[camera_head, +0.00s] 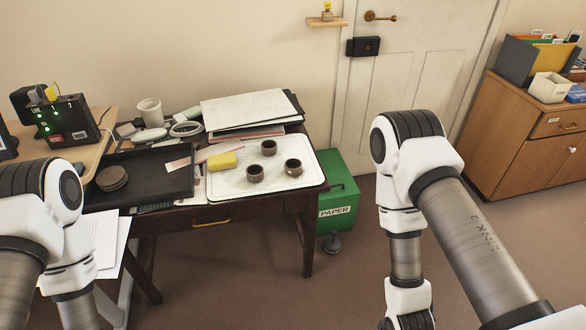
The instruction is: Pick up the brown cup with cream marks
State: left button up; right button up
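Three small brown cups stand upright on a white tray (220,188) on the desk. One cup (268,148) is at the back, one cup (293,167) is at the right, and one cup (254,173) is at the front left. They are too small here to tell which has cream marks. My arms come in from the left and right, both apart from the cups. Both grippers are below the picture's lower edge, so I cannot see their fingers.
A yellow sponge (222,161) lies on the tray. A dark tray (150,178) with round brown discs (111,178) is to the left. A white mug (150,112) and papers (250,108) are behind. A green paper bin (338,195) stands right of the desk.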

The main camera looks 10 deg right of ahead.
aim_at(293, 166)
jog(key=i+l+z, duration=0.5)
jog(key=z, duration=0.2)
jog(key=i+l+z, duration=0.1)
jog(key=i+z, duration=0.25)
